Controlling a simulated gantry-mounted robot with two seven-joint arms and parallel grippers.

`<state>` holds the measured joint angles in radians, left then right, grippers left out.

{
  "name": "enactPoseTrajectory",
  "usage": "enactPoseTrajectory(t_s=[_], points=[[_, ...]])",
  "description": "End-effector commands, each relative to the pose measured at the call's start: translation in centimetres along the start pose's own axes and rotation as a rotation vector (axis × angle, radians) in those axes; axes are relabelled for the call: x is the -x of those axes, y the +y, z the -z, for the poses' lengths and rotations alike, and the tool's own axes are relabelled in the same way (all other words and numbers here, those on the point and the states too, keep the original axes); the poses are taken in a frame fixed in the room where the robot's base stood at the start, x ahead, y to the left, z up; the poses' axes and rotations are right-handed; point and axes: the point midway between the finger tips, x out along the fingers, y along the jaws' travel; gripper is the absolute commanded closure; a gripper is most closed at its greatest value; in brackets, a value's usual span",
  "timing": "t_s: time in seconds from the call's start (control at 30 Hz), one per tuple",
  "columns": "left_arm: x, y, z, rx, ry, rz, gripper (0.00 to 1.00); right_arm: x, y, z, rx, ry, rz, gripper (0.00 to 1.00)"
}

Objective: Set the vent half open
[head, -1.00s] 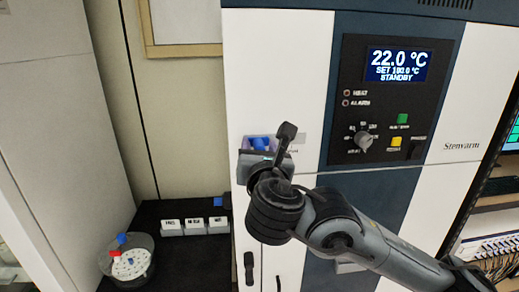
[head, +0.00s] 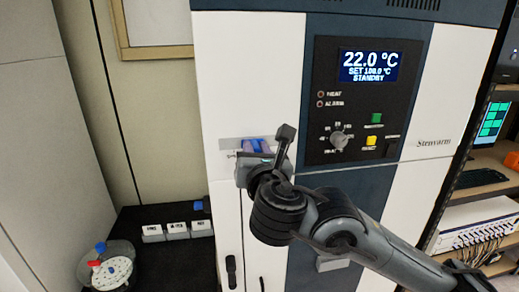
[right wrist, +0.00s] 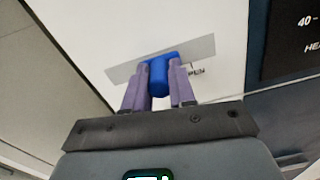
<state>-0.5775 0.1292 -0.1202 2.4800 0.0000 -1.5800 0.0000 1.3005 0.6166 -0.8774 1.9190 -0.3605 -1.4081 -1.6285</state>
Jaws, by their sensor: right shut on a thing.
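The vent is a blue knob (right wrist: 160,75) on a flat grey plate (right wrist: 203,48) on the white cabinet front. In the right wrist view the knob stands between the two purple fingers of my right gripper (right wrist: 158,92), which is shut on it. Plate shows on both sides of the knob, and small lettering, partly hidden, lies below its right part. In the head view the blue knob (head: 254,146) shows between the fingertips, with grey plate (head: 228,143) to its left; my gripper body hides part of the area below. My left gripper is not in view.
The control panel (head: 362,100) with display, dial and coloured buttons is right of the vent. A dark bench (head: 150,262) at lower left holds white labelled blocks (head: 177,230) and a round dish (head: 108,270) with red and blue pieces. Dark door handles are below the vent.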

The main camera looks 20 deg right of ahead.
Motion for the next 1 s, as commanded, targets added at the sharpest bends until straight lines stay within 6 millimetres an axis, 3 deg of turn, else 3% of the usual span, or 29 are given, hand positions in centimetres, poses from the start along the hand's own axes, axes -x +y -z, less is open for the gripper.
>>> enactPoseTrajectory(t_s=[0.17,0.2,0.37,0.77,1.0], points=[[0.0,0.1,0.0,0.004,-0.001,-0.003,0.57,0.0,-0.1,-0.1,0.0,-0.001,0.004,1.0],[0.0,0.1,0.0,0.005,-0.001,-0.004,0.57,0.0,-0.1,-0.1,0.0,-0.001,0.004,0.74],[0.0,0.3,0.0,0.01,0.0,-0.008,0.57,0.0,-0.1,0.0,0.0,-0.001,0.003,0.49],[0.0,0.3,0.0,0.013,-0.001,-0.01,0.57,0.5,0.0,0.0,0.0,0.0,0.001,0.49],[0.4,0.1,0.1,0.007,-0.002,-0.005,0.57,3.6,0.1,0.0,-0.001,0.001,-0.002,0.49]])
